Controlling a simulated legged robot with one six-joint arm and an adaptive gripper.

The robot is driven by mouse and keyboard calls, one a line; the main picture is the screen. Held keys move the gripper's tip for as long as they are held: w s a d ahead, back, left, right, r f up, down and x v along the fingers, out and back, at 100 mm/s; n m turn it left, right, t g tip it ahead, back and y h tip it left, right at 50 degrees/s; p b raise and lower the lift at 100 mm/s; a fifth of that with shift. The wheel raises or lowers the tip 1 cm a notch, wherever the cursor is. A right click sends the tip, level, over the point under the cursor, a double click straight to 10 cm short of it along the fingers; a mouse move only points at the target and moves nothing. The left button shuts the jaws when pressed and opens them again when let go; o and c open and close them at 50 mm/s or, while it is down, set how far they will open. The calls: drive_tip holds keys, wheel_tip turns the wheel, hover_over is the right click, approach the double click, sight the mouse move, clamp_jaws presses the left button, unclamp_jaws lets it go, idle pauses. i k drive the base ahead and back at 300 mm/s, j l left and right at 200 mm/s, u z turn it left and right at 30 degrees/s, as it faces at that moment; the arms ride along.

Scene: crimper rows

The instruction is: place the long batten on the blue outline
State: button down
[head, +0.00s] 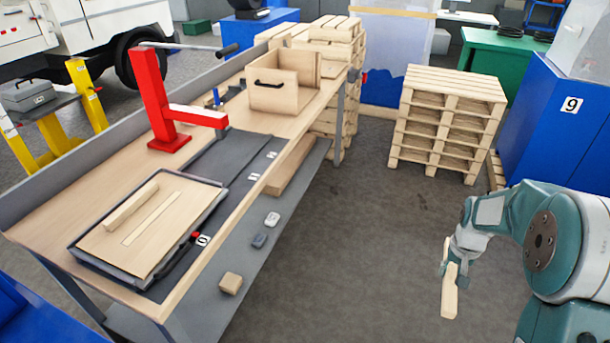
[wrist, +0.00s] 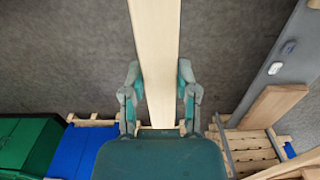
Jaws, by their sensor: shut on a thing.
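My gripper (head: 455,258) is at the right, over the open floor and well apart from the bench. It is shut on the long batten (head: 449,298), a pale wooden strip that hangs below it. In the wrist view the batten (wrist: 155,45) runs between the two fingers of my gripper (wrist: 160,90) and out past the top edge. A shorter-looking wooden batten (head: 131,207) lies on a board in a dark tray (head: 78,259) on the bench. Beside it is a pale narrow outlined strip (head: 151,222); I cannot make out a blue colour on it.
The bench (head: 100,180) carries a red press (head: 160,100), a dark mat (head: 232,150) and a wooden box (head: 275,97). Small blocks lie on its lower shelf (head: 238,250). Pallets (head: 447,115) and a blue cabinet (head: 545,135) stand behind. The floor between is clear.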

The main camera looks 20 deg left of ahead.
sight(154, 215)
drive_tip(key=i+j+z, duration=0.15)
drive_tip(key=i, duration=1.1)
drive_tip(key=i+l+u, duration=0.1)
drive_tip(key=i, duration=0.45)
drive_tip(key=i+l, duration=0.2)
drive_tip(key=i, duration=0.3)
drive_tip(key=u, duration=2.8)
